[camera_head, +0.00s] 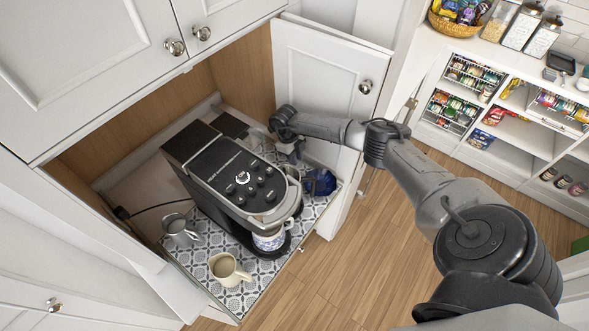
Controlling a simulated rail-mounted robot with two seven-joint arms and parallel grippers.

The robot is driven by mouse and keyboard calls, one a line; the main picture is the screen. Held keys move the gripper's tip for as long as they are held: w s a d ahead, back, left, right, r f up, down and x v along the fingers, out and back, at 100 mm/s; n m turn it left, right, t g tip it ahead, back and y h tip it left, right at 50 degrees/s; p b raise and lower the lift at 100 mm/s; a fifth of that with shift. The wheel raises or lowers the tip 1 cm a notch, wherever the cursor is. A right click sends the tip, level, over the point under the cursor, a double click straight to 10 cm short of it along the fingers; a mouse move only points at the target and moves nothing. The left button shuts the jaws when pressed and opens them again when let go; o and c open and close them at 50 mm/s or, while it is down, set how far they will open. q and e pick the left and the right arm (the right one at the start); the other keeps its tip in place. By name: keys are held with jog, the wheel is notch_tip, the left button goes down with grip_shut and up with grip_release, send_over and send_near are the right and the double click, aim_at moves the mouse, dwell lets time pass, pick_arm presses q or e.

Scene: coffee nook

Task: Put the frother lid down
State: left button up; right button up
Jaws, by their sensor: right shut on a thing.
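My right gripper (292,150) reaches in over the back right of the patterned tray (208,262), behind the coffee machine (225,175). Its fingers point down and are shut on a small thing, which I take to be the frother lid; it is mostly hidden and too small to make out. A dark blue item (320,182) stands just right of the gripper, near the tray's right edge; I cannot tell what it is. My left gripper is not in view.
A blue-patterned cup (268,242) stands under the machine's spout. A cream mug (228,268) and a metal pitcher (178,227) stand at the front left. An open cabinet door (325,85) is close behind my right arm.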

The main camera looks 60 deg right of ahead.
notch_tip(320, 180, down, 5)
jog(key=b, duration=0.3)
jog(key=shift+r, duration=0.2)
jog(key=shift+w, duration=0.1)
jog(key=shift+f, duration=0.1)
jog(key=o, duration=0.4)
jog(key=shift+f, duration=0.1)
jog(key=o, duration=0.4)
jog(key=shift+o, duration=0.2)
